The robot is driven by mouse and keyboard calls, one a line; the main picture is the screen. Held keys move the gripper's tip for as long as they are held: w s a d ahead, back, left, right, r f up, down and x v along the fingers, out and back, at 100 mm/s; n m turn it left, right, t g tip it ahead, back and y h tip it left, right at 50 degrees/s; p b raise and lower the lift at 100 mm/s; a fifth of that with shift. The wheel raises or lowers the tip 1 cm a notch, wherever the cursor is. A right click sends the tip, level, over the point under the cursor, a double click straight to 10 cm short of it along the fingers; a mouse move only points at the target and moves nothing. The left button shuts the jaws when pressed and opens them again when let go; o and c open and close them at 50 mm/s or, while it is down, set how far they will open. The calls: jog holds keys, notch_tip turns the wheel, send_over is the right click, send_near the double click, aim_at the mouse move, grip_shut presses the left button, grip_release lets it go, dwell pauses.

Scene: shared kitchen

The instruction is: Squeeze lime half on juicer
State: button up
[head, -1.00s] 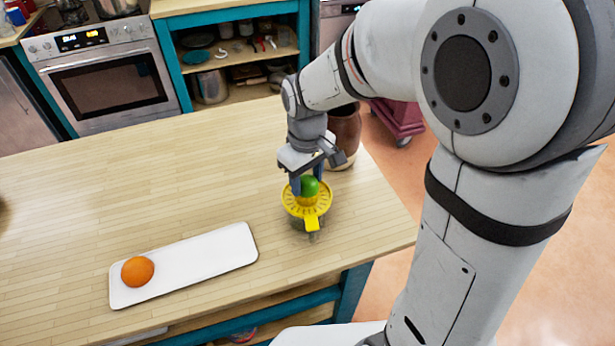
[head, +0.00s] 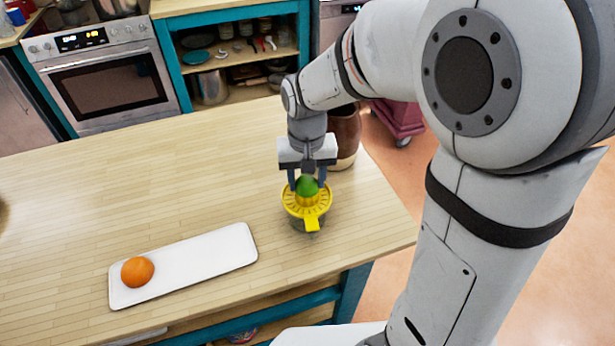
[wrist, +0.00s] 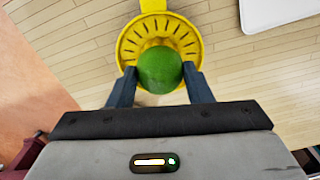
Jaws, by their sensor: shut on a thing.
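The lime half (head: 307,186) is green and sits dome up over the middle of the yellow juicer (head: 291,206). In the wrist view the lime half (wrist: 160,69) is between the two dark fingers, with the slotted yellow juicer top (wrist: 133,42) around and beneath it. My gripper (head: 307,184) points down and is shut on the lime half. The lime's underside and the juicer's cone are hidden, so the exact contact there cannot be told.
A white tray (head: 200,262) with an orange (head: 137,271) lies to the left of the juicer. A brown jar (head: 345,135) stands just behind my gripper, near the table's right edge. The wooden tabletop (head: 150,190) is otherwise largely clear.

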jog(key=shift+f, duration=0.15)
jog(key=n, duration=0.6)
jog(key=n, duration=0.6)
jog(key=shift+n, duration=0.3)
jog(key=m, duration=0.6)
jog(key=shift+m, duration=0.3)
